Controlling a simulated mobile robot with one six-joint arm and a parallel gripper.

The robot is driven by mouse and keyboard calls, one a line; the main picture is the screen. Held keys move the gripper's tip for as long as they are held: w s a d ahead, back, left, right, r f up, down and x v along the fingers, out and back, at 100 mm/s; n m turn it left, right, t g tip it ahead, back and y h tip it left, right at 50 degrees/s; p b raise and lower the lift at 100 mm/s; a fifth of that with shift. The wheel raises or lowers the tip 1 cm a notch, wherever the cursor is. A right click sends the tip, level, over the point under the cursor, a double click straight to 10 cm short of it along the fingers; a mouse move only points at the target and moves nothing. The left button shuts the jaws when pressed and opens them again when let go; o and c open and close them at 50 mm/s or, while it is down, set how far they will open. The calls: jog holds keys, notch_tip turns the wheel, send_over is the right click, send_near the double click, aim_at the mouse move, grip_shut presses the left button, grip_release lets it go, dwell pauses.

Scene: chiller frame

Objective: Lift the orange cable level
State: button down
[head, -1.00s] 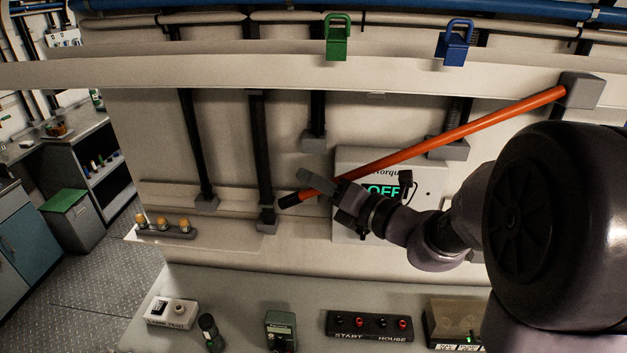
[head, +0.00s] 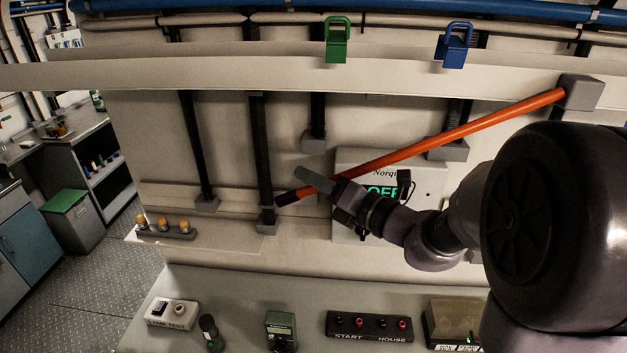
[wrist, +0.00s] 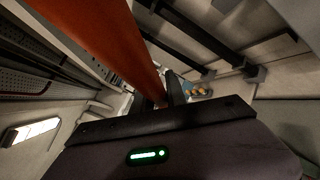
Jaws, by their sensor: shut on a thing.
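The orange cable (head: 450,137) runs slanting across the white panel. Its right end meets a grey block (head: 580,92) high at the right, and its black-tipped left end (head: 287,198) hangs lower. My gripper (head: 322,184) is shut on the cable close to its black tip. In the wrist view the cable (wrist: 115,45) fills the upper left and passes between the fingers of my gripper (wrist: 165,92). My gripper hides a short stretch of the cable.
A box with a green lit display (head: 382,192) is behind my gripper. Green (head: 337,40) and blue (head: 453,45) padlocks hang on the rail above. Black vertical cables (head: 262,155) end in grey blocks to the left. Controls, including a START HOUSE box (head: 370,326), stand on the ledge below.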

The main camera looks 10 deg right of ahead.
jog(key=w+a+r+m+t+y+p, duration=0.1)
jog(key=a+r+m+t+p, duration=0.1)
jog(key=r, duration=0.8)
jog(key=shift+a+p, duration=0.75)
jog(key=shift+p, duration=0.3)
jog(key=c, duration=1.3)
grip_release()
jog(key=shift+c, duration=0.2)
jog(key=shift+d, duration=0.1)
jog(key=b+v, duration=0.4)
jog(key=v, duration=1.3)
jog(key=shift+s+d, duration=0.1)
jog(key=shift+c, duration=0.2)
